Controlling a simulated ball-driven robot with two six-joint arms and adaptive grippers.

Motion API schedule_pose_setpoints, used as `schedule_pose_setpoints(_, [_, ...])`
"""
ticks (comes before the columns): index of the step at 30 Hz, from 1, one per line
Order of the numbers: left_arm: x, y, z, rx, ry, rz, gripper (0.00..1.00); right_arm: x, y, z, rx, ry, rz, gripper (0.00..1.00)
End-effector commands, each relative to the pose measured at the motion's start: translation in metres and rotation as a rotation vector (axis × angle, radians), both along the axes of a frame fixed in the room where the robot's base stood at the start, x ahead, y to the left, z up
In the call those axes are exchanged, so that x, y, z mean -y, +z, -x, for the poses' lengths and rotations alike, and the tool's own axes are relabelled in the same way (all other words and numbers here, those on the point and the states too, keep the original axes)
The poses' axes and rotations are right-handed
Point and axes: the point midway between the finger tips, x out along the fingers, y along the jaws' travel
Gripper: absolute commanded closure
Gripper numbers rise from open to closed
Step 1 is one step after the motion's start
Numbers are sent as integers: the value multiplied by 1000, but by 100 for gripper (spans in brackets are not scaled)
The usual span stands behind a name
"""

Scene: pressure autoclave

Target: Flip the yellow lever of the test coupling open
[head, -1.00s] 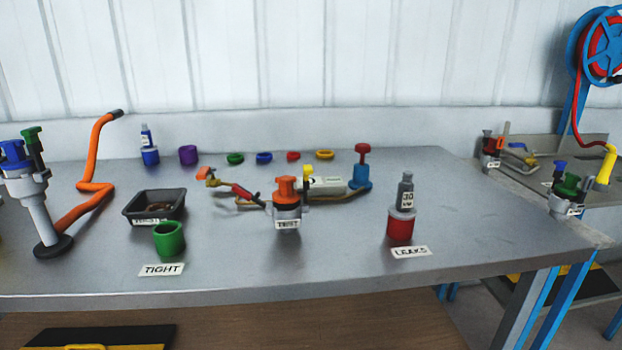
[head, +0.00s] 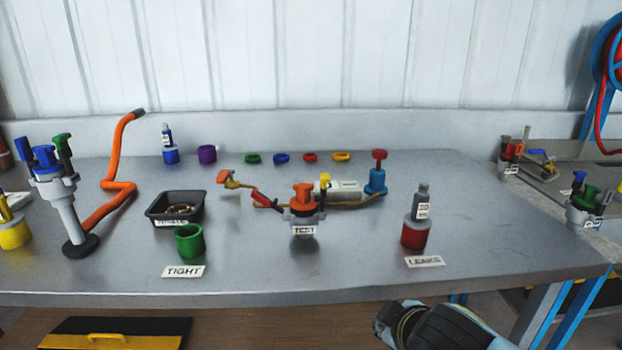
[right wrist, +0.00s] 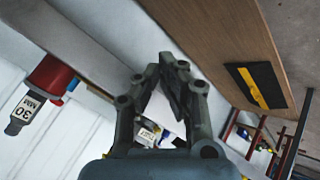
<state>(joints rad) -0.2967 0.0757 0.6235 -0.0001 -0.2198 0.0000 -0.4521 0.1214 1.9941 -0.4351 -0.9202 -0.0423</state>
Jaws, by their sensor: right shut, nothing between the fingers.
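The test coupling (head: 303,216) stands upright at the middle of the grey bench in the head view, with an orange top and a TEST label. Its yellow lever (head: 321,188) stands up at the right of the orange top, partly hidden by it. A red lever (head: 262,199) angles out to the left. In the right wrist view my right gripper (right wrist: 172,62) is shut and empty. In the head view only part of my right arm shows, low in front of the bench, well apart from the coupling. My left gripper is not in view.
A green cup (head: 189,241) and a black tray (head: 160,213) stand left of the coupling. A red holder (head: 414,235) with a grey bottle stands to the right. A grey post with a blue top (head: 66,215) stands far left. The bench is clear just in front of the coupling.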

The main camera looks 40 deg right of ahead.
Motion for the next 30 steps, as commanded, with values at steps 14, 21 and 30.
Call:
schedule_pose_setpoints(14, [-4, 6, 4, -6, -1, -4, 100, 11, 143, -87, 356, 302, 587, 100])
schedule_pose_setpoints(21, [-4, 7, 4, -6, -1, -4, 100, -22, 168, -119, 437, 559, 876, 100])
schedule_pose_setpoints(30, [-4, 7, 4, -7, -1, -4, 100, -29, 170, -123, 444, 608, 923, 100])
